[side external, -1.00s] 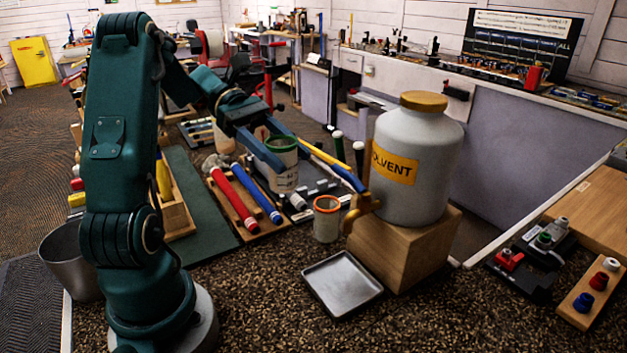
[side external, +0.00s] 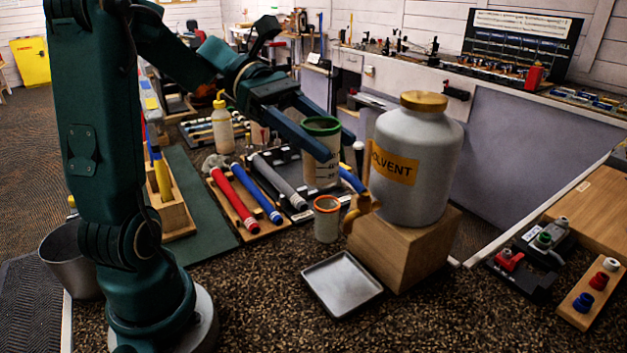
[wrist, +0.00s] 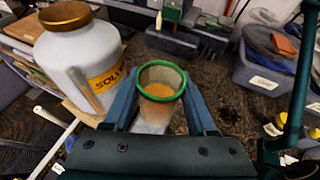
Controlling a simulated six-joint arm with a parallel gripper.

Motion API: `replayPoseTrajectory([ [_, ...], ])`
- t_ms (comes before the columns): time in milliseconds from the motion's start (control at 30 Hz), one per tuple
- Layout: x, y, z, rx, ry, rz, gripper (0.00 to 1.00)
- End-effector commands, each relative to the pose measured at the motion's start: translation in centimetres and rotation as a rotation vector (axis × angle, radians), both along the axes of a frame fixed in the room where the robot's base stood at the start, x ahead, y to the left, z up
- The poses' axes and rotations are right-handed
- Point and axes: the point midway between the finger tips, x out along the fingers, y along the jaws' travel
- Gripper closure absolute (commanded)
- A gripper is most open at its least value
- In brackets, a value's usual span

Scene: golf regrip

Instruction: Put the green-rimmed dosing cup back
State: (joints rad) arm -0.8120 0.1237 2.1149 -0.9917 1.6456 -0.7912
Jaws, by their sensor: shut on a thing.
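The green-rimmed dosing cup (side external: 321,170) is a clear, marked cup with a green rim. My gripper (side external: 338,146) is shut on it just below the rim, and it looks close to upright. It hangs left of the solvent jug, behind the orange-rimmed cup in the side view. In the wrist view the green-rimmed cup (wrist: 160,92) sits between my two blue fingers (wrist: 160,98), with an orange-brown tone inside; I cannot tell whether that is liquid. I cannot tell how high its base is.
The white solvent jug (side external: 413,160) stands on a wooden block (side external: 400,252) with its tap over the left side. An orange-rimmed cup (side external: 327,220) and a metal tray (side external: 342,284) stand near it. Grips lie on a wooden rack (side external: 233,205). A squeeze bottle (side external: 222,128) stands behind.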

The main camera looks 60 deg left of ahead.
Motion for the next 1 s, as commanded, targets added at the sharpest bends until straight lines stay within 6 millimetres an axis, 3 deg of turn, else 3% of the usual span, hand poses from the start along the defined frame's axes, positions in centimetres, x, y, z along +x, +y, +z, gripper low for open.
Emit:
replayPoseTrajectory([
  [200,0.5,-1.3,1.9,0.005,-0.006,0.251,1.00],
  [567,1.1,-1.5,6.0,0.003,-0.017,0.682,1.00],
  [733,1.3,-0.4,8.2,0.001,-0.016,0.907,1.00],
  [1000,2.3,2.1,9.4,0.002,-0.007,1.148,1.00],
])
